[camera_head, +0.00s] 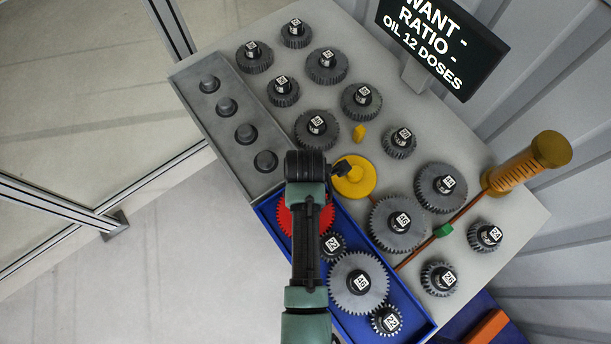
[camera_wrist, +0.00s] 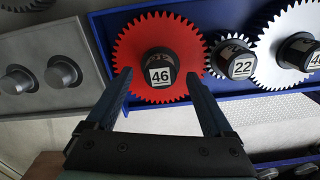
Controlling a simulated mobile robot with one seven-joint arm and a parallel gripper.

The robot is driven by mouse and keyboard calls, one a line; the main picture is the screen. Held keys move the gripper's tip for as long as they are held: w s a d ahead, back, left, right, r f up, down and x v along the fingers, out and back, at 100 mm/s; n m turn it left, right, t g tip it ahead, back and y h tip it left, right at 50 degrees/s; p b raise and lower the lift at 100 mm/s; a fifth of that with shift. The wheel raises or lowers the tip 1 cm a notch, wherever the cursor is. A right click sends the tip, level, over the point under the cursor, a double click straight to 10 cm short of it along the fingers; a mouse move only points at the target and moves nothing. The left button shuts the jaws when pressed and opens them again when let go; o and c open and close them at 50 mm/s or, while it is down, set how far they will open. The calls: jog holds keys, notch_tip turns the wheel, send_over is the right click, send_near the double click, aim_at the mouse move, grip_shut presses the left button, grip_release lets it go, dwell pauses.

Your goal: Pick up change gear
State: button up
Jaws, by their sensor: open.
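A red toothed gear (camera_wrist: 133,65) with a black hub labelled 46 lies in the blue tray in the wrist view. The red gear (camera_head: 288,218) shows partly in the head view, where my arm covers much of it. My gripper (camera_wrist: 161,84) is open and empty. Its two fingers reach toward the red gear, one to each side of the hub in the picture. I cannot tell how far the tips are from the gear. A small grey gear (camera_wrist: 232,64) labelled 22 sits right of the red one, beside a larger silver gear (camera_wrist: 277,70).
The blue tray (camera_head: 408,299) holds several gears. A grey strip with several empty pegs (camera_head: 226,107) is at the left. Several dark gears (camera_head: 317,128) stand on the table. A yellow disc (camera_head: 355,178), an orange-yellow cylinder (camera_head: 520,165) and a black sign (camera_head: 443,45) are nearby.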

jog(key=shift+f, duration=0.75)
jog(key=shift+c, duration=0.2)
grip_shut()
jog(key=shift+w+r, duration=0.1)
jog(key=shift+r, duration=0.05)
